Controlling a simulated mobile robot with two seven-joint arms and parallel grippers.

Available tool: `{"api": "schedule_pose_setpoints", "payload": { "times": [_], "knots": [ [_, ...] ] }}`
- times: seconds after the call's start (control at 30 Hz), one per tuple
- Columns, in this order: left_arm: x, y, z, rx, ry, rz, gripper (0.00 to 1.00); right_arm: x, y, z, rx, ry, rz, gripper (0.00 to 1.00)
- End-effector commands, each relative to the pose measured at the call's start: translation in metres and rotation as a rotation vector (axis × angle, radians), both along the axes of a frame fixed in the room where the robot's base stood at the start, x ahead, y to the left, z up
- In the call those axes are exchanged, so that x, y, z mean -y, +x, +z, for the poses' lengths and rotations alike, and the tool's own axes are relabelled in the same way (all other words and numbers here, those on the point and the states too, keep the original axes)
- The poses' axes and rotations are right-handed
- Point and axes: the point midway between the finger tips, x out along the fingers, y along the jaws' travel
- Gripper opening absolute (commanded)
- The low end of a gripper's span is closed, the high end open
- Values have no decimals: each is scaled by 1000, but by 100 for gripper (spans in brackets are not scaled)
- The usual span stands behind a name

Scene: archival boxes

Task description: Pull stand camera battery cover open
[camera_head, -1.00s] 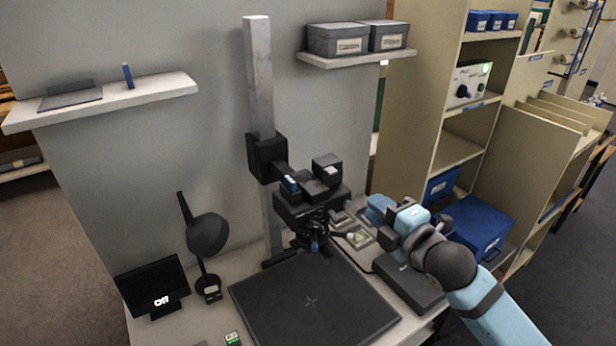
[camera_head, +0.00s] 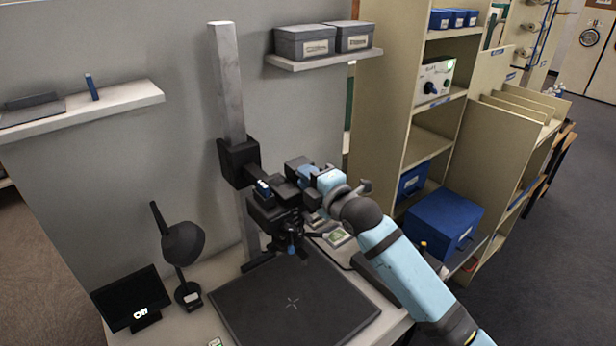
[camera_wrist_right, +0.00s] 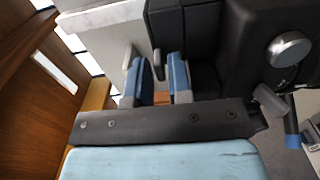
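The black stand camera (camera_head: 274,208) hangs on its column mount above the dark copy board. My right gripper (camera_head: 306,171) is at the upper right side of the camera. In the right wrist view the gripper (camera_wrist_right: 160,82) has two blue-padded fingers with a gap between them. A narrow dark tab (camera_wrist_right: 158,64) shows in this gap, with space beside it; contact is not clear. The dark camera body (camera_wrist_right: 235,50) fills the right of that view. I cannot make out the battery cover for certain. My left gripper is not in view.
The stand column (camera_head: 228,90) rises behind the camera. A desk lamp (camera_head: 183,245) and a small screen (camera_head: 128,299) stand left of the copy board (camera_head: 330,325). Shelving (camera_head: 395,110) and a blue box (camera_head: 445,220) are to the right. A wall shelf (camera_head: 325,59) holds grey boxes.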

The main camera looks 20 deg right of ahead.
Motion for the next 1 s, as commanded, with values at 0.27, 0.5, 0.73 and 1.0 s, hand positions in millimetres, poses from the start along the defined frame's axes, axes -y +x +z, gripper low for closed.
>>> {"api": "schedule_pose_setpoints", "payload": {
  "times": [0.27, 0.5, 0.73, 1.0],
  "knots": [
    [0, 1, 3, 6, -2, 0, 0, 0, 0, 0, 0, 0, 0, 1],
    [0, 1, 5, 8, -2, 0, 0, 0, 0, 0, -1, 3, 0, 0],
    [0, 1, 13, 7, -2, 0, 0, 2, 1, 5, -21, 54, -1, 0],
    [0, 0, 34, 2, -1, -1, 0, 8, 3, 16, -85, 228, -2, 0]
  ]
}}
